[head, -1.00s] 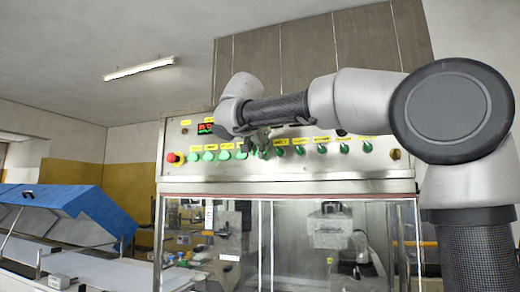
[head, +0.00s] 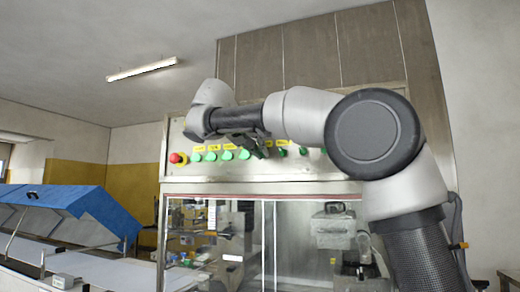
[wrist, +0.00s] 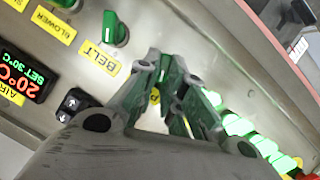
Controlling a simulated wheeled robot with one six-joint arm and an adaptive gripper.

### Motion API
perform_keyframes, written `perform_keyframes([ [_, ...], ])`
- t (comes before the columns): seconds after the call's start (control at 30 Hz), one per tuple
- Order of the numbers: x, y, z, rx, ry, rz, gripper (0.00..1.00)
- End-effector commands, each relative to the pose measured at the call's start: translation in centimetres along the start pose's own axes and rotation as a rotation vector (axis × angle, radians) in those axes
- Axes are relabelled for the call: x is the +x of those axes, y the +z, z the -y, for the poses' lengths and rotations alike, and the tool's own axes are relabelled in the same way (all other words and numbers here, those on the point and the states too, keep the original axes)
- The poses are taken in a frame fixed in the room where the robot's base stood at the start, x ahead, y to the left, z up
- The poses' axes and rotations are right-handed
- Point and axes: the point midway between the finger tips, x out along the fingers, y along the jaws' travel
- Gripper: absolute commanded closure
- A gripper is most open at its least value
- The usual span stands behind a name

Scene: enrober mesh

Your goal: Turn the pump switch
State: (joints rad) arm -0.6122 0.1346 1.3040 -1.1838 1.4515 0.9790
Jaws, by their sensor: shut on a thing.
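My gripper (wrist: 166,62) is shut on a green switch knob (wrist: 177,78) on the control panel. A yellow label (wrist: 154,96) shows between the fingers with little more than a P legible, so the knob appears to be the pump switch. The fingers hide most of the knob, and its angle cannot be told. In the head view my gripper (head: 262,148) is at the panel's row of green controls, and my arm covers part of the row.
The belt switch (wrist: 115,29) is beside my gripper, above its label (wrist: 98,58). Lit green buttons (wrist: 240,125) are on the other side. A red emergency stop (head: 178,158) is at the panel's left end. A glass-fronted cabinet (head: 290,240) is below; a blue-covered conveyor (head: 70,200) stands left.

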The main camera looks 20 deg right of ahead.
Motion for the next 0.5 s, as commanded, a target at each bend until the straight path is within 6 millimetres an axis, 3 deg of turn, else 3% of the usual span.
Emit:
perform_keyframes([
  [0.5, 0.10, 0.14, 0.32, -0.150, 0.062, 0.003, 1.00],
])
